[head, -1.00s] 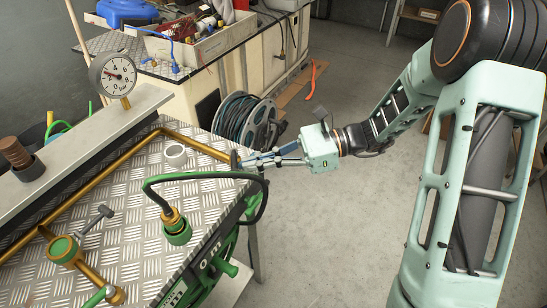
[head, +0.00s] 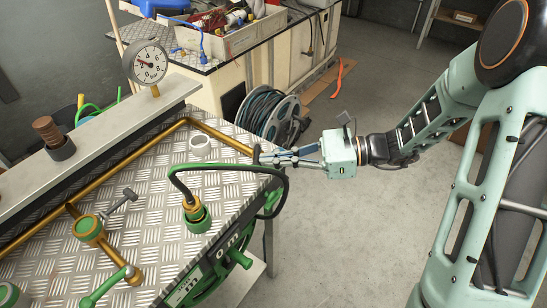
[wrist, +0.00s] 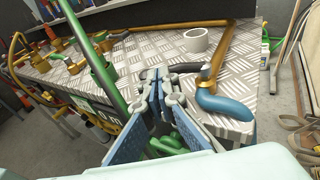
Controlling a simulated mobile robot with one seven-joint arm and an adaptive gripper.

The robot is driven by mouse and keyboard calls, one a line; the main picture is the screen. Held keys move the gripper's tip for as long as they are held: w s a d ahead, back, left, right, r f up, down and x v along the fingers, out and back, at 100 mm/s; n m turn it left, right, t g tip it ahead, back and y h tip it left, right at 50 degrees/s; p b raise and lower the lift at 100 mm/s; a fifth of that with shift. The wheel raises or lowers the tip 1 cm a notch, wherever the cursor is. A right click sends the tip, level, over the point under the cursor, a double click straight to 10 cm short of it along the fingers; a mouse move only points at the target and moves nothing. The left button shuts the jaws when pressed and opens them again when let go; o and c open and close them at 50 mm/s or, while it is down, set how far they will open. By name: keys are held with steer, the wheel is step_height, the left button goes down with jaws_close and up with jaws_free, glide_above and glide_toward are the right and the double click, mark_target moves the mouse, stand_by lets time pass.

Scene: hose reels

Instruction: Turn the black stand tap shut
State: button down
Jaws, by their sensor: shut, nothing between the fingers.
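The dark part of a tap (head: 257,153) stands at the end of the brass pipe, at the table's right edge in the head view. In the wrist view, a black lever (wrist: 186,68) meets the brass joint, and a blue-grey curved part (wrist: 226,106) bends down to the right. I take this as the black stand tap. My gripper (head: 263,158) is beside it with fingers shut and empty. In the wrist view, my fingertips (wrist: 160,78) are close to the black lever's left end. I cannot tell whether they touch it. The fingers partly hide that end.
A hose (head: 285,180) arches from a green fitting (head: 196,217) over the table edge close to my gripper. A white ring (head: 200,146) lies on the chequered tabletop. A grey-handled tap (head: 119,202) and pressure gauge (head: 148,65) stand left. A hose reel (head: 270,112) stands behind on the floor.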

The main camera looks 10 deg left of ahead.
mark_target(254, 163)
steer(key=shift+s+a+r+m+t+p, duration=0.1)
steer(key=shift+s+a+m+t+p, duration=0.25)
steer(key=shift+s+a+p, duration=0.3)
steer(key=shift+r+p+x, duration=0.2)
steer(key=shift+p+x, duration=0.25)
steer(key=shift+x, duration=0.65)
steer(key=shift+s+a+f, duration=0.1)
